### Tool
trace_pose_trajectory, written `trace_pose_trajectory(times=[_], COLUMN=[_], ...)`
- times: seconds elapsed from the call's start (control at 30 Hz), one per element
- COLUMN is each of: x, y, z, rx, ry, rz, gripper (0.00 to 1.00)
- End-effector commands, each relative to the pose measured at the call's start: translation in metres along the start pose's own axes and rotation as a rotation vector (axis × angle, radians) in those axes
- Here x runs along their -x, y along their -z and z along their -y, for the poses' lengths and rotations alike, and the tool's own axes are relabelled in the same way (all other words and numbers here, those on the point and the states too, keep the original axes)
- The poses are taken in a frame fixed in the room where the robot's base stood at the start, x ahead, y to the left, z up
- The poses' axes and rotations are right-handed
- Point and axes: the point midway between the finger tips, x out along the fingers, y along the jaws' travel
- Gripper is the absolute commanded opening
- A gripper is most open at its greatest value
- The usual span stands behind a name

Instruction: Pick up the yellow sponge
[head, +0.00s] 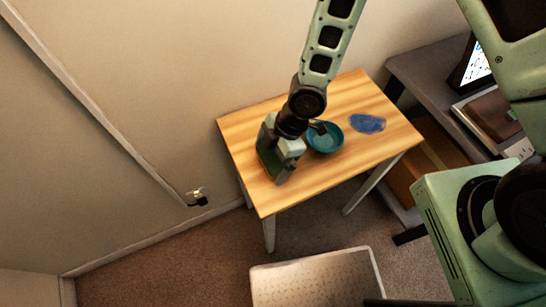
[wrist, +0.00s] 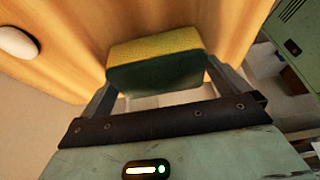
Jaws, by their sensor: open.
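The yellow sponge (wrist: 155,48) lies on the wooden table in the wrist view, with a yellow upper part and a dark green side facing the camera. My gripper (wrist: 161,82) is open, with one finger at each side of the sponge. I cannot tell whether the fingers touch it. In the head view my gripper (head: 276,165) is low over the left part of the table and hides the sponge.
A teal bowl (head: 325,142) stands on the wooden table (head: 345,163) just right of my gripper. A flat blue item (head: 367,123) lies farther right. A grey desk (head: 428,72) with a screen (head: 475,62) is beyond. The table's front left part is clear.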

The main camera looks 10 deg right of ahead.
Motion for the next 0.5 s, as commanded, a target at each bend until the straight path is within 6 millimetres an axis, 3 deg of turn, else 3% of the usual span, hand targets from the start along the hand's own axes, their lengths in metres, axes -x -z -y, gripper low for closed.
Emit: trace_pose_trajectory(times=[0.23,0.27,0.37,0.4,0.5], x=[-0.0026,-0.0025,-0.0024,-0.0024,-0.0023], y=[-0.0003,-0.0002,-0.0002,-0.0002,-0.0002], z=[-0.0002,-0.0002,-0.0001,-0.0001,-0.0001], rx=[-0.001,-0.001,-0.001,-0.001,-0.001], ry=[0.0,0.0,0.0,0.0,0.0], rz=[0.0,0.0,0.0,0.0,0.0], gripper=[1.0,0.97,0.69,0.65,0.64])
